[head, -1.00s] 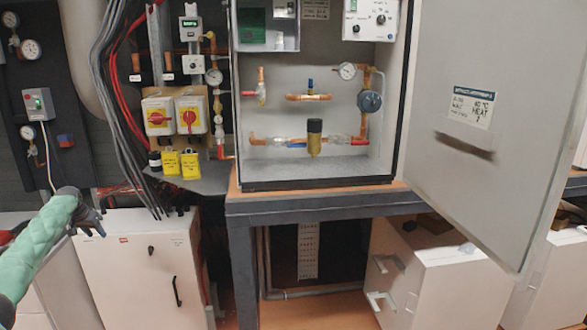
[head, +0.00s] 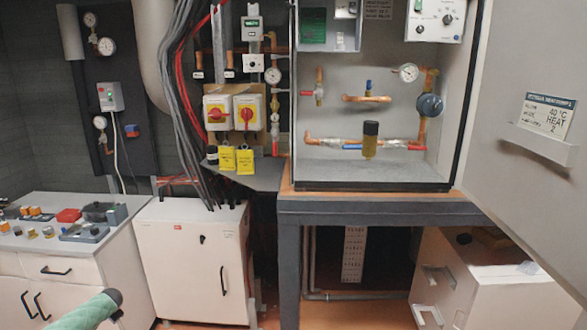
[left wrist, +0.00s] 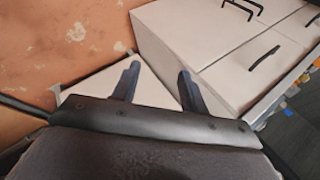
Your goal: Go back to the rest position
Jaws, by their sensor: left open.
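My left arm, in a green sleeve, comes in at the bottom left of the head view; the gripper itself does not show there. In the left wrist view my left gripper (left wrist: 157,82) is open, its two dark fingers apart with nothing between them. Beyond the fingers are a pale surface and the white drawer cabinet (left wrist: 190,45). My right gripper is in neither view.
An open heat pump cabinet (head: 375,185) stands on a bench (head: 330,205) with its grey door (head: 510,140) swung right. A white cabinet (head: 190,265) stands left of the bench. A counter (head: 30,245) with tools is at the far left. Cables hang at the wall.

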